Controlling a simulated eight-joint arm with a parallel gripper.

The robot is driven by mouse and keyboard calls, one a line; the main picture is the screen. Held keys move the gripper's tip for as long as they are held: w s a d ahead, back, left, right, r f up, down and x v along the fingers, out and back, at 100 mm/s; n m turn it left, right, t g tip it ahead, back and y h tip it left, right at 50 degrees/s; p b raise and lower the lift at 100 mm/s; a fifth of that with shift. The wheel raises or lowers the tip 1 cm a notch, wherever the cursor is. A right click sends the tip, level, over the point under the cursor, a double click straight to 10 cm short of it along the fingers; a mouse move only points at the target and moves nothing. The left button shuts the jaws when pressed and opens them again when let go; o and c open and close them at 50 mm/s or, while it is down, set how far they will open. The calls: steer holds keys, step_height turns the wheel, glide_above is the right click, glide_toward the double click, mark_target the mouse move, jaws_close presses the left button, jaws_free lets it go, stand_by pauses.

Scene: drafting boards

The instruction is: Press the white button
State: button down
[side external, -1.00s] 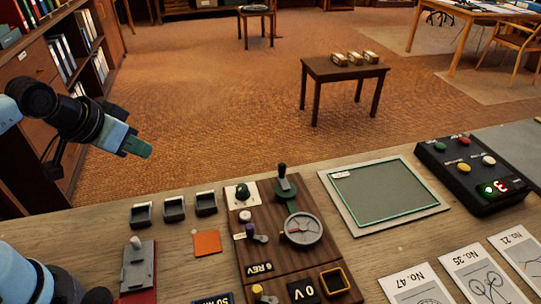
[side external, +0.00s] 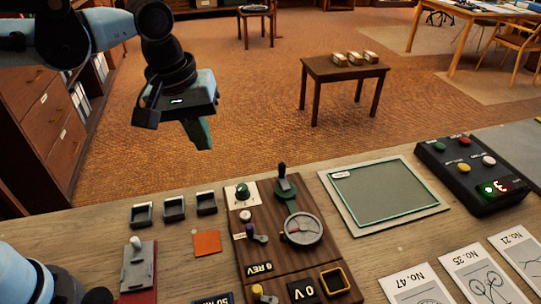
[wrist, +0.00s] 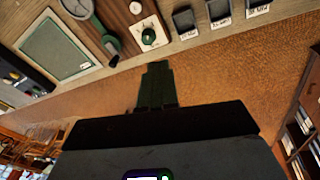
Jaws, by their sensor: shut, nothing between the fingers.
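The white button (side external: 488,160) is on the top of a black button box (side external: 468,182) at the right end of the bench. Green, red and yellow buttons share the box, and a lit red display is at its front. My gripper (side external: 202,146) is at the left, in the air beyond the bench's far edge, well away from the box. Its green fingers point down and are shut with nothing between them. They also show in the wrist view (wrist: 157,70).
A wooden panel (side external: 262,262) with knobs, an upright lever (side external: 283,172) and a dial stands mid-bench. A framed green board (side external: 388,195) lies between it and the box. Small trays, an orange square (side external: 207,243) and numbered cards (side external: 420,287) lie around. Air above the bench is free.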

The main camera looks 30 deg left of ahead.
mark_target(246, 214)
steer(key=d+n+g, duration=0.2)
steer(key=d+n, duration=0.1)
steer(key=d, duration=0.4)
steer(key=shift+w+f+y, duration=0.15)
steer(key=shift+w+y, duration=0.25)
steer(key=shift+f, duration=0.1)
step_height(246, 214, down, 14)
steer(key=shift+r, duration=0.1)
stand_by(0.5)
steer(key=shift+f, duration=0.95)
steer(key=shift+r, duration=0.1)
step_height(246, 214, up, 14)
steer(key=shift+r, duration=0.15)
stand_by(0.5)
